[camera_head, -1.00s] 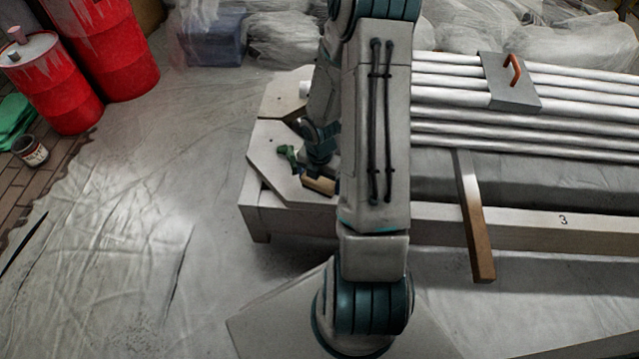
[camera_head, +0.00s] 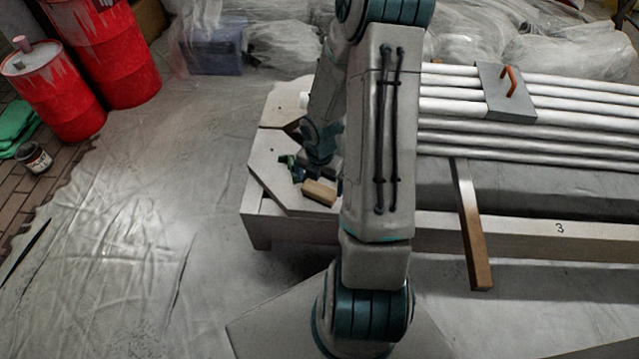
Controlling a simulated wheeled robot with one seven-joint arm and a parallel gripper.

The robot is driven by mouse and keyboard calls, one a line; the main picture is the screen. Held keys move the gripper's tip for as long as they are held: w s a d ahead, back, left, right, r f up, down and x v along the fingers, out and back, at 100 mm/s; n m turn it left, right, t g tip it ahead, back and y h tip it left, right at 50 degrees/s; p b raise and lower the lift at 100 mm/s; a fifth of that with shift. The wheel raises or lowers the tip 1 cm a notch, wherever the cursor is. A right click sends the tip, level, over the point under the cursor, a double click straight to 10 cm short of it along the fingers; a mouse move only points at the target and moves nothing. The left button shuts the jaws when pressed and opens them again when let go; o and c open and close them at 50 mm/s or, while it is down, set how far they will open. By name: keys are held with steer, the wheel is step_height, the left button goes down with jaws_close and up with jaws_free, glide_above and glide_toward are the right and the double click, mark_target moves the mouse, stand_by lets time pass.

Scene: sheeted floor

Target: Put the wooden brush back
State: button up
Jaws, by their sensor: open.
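A small light-wood block-shaped piece (camera_head: 320,192), which looks like the wooden brush, lies on the pale board at the left end of the low bench (camera_head: 262,178). Its bristles cannot be made out. My gripper (camera_head: 314,175) is low over the board, right at the far side of the wooden piece. It is open, and part of it is hidden behind my arm. Whether its fingers touch the piece cannot be told.
Several pale pipes (camera_head: 590,105) lie along the bench, with a grey float with an orange handle (camera_head: 509,82) on top. A brown wooden bar (camera_head: 472,230) juts over the bench's front edge. Red drums (camera_head: 58,95) and a can (camera_head: 34,158) stand left. The sheeted floor between is clear.

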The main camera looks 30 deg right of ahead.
step_height(320, 180, up, 8)
steer(key=p, duration=0.3)
step_height(320, 180, up, 13)
steer(key=m+h, duration=0.2)
steer(key=m, duration=1)
glide_above(320, 188)
steer(key=s+a, duration=0.4)
steer(key=a, duration=0.1)
steer(key=s+a+r+m+t+y, duration=0.1)
steer(key=s+a+r+m+y, duration=0.1)
steer(key=s+a+r+m, duration=0.5)
steer(key=s+r+m, duration=0.1)
steer(key=m, duration=0.4)
steer(key=shift+a, duration=0.35)
steer(key=shift+s, duration=0.1)
step_height(320, 188, up, 32)
steer(key=t+p, duration=0.1)
steer(key=p, duration=2.8)
steer(key=shift+d+m+t+p, duration=0.2)
steer(key=shift+m+t+p, duration=0.15)
steer(key=shift+m+t, duration=0.05)
steer(key=shift+r, duration=0.1)
